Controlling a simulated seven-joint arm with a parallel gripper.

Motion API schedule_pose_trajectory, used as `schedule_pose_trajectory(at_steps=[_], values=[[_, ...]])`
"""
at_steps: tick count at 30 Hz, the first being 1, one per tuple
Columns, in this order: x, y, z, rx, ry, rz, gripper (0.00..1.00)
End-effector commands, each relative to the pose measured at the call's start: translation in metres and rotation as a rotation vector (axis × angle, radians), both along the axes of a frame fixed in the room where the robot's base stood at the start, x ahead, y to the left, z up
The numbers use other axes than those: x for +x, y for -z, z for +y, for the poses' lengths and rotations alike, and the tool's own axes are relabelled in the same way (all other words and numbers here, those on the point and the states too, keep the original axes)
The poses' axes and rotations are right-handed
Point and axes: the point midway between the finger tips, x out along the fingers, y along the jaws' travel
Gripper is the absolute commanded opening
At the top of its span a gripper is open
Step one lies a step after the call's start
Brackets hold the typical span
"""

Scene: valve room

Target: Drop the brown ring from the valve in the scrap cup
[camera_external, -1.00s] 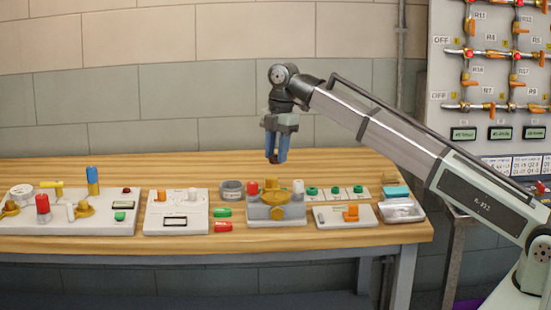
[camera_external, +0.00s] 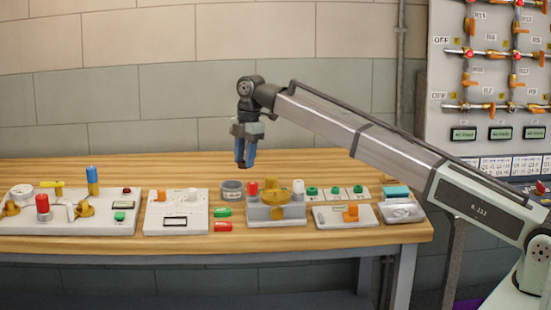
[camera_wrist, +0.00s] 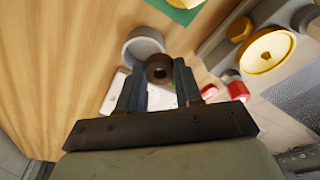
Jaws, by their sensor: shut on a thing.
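My gripper (camera_external: 243,163) is above the bench and points down. It is shut on the brown ring (camera_wrist: 159,69), which sits between the fingertips (camera_wrist: 158,84) in the wrist view. The grey scrap cup (camera_external: 232,189) stands on the bench below and slightly left of the gripper. In the wrist view the cup (camera_wrist: 131,50) shows just beyond the ring, its mouth partly covered by the ring and fingers. The valve (camera_external: 277,206) is a grey block with a gold top, right of the cup. Its round gold part (camera_wrist: 266,51) shows at the right in the wrist view.
A green piece (camera_external: 222,212) and a red piece (camera_external: 223,227) lie in front of the cup. A white panel (camera_external: 176,212) is left of it. A red cylinder (camera_external: 252,188) stands close to its right. The bench behind is clear.

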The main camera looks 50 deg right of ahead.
Motion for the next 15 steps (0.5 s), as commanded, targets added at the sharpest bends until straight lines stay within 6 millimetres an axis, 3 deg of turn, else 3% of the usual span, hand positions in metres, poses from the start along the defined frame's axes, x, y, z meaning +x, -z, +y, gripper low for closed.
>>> schedule_pose_trajectory(at_steps=[1,6,15], values=[[0.013,-0.003,0.001,0.000,-0.005,0.000,0.07],[0.028,-0.005,0.002,0.000,-0.020,0.000,0.07],[0.031,0.002,0.003,0.000,-0.049,0.001,0.07]])
